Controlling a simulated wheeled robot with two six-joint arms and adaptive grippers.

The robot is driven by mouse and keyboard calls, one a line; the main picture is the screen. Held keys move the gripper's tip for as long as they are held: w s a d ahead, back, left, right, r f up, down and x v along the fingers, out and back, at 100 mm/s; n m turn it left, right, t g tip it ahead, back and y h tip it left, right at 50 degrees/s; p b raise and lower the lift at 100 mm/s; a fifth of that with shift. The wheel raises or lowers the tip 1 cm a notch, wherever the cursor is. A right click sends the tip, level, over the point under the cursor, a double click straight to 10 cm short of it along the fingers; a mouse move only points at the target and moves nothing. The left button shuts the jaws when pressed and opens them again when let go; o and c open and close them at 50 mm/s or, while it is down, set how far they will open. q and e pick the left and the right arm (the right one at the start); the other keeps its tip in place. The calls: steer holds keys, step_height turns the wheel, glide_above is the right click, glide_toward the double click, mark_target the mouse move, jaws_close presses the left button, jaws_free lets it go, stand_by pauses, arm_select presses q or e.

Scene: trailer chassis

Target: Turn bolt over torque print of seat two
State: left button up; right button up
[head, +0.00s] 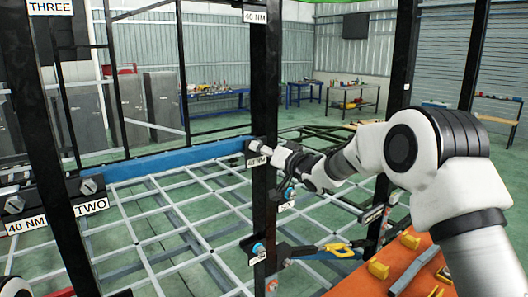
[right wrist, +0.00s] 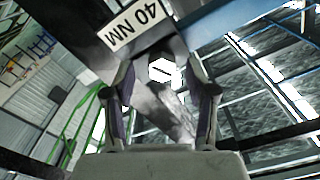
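The plate marked TWO (head: 91,207) is at the left, with one hex bolt (head: 88,186) above that word. Another bolt (head: 14,204) sits above its 40 NM print (head: 26,225). My right gripper (head: 272,154) is away from these, at a plate on the middle black post. In the right wrist view, its fingers (right wrist: 162,82) are spread apart, with a bright hex bolt head (right wrist: 162,70) showing between them and gaps on both sides. A 40 NM print (right wrist: 129,25) shows upside down beside that bolt. That plate's seat word is not readable. My left gripper is not visible.
Black posts stand at the left, middle and right, with a white grid frame (head: 150,222) and a blue beam (head: 180,159) between them. An orange surface (head: 400,262) with yellow blocks lies at lower right. Workbenches stand far back.

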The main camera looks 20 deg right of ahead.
steer(key=v, duration=1.1)
steer(key=shift+s, duration=0.4)
steer(key=shift+d, duration=0.1)
